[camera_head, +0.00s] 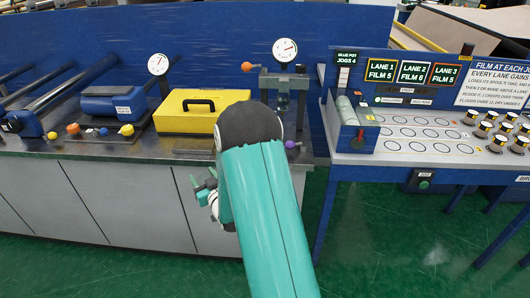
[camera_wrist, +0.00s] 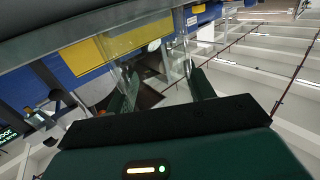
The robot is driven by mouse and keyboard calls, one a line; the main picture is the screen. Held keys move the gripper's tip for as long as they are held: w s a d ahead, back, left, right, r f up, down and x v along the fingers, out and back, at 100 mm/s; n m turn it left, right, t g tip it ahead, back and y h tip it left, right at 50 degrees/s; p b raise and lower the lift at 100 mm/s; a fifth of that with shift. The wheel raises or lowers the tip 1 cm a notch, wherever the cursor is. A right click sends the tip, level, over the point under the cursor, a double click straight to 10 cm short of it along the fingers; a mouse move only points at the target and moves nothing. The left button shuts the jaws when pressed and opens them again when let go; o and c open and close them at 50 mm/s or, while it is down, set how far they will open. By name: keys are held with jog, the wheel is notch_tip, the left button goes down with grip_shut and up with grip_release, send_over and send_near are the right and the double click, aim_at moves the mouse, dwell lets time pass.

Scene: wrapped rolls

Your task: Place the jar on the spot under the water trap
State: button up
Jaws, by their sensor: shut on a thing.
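My gripper (camera_wrist: 163,84) is shut on a clear glass jar (camera_wrist: 146,40), which shows between and beyond the two fingers in the wrist view. In the head view my gripper (camera_head: 203,190) is at the front of the bench, left of my teal arm, and the jar cannot be made out there.
A yellow case (camera_head: 200,112) and a blue tank (camera_head: 115,106) stand on the dark bench top left of my arm. A purple knob (camera_head: 291,144) is at the bench's right end. A blue table (camera_head: 420,140) with rolls stands to the right, across a narrow gap.

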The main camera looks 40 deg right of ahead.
jog(key=s+d+r+m+h, duration=0.1)
jog(key=s+d+r, duration=0.2)
jog(key=d+r, duration=0.2)
jog(key=s+d+r+m+h, duration=0.1)
jog(key=s+d+r, duration=0.2)
jog(key=d, duration=0.6)
jog(key=s+d+r+g+h, duration=0.1)
jog(key=s+d+r+h, duration=0.1)
jog(key=d+r, duration=0.5)
jog(key=shift+s+m, duration=0.4)
jog(key=shift+s, duration=0.15)
jog(key=shift+d, duration=0.1)
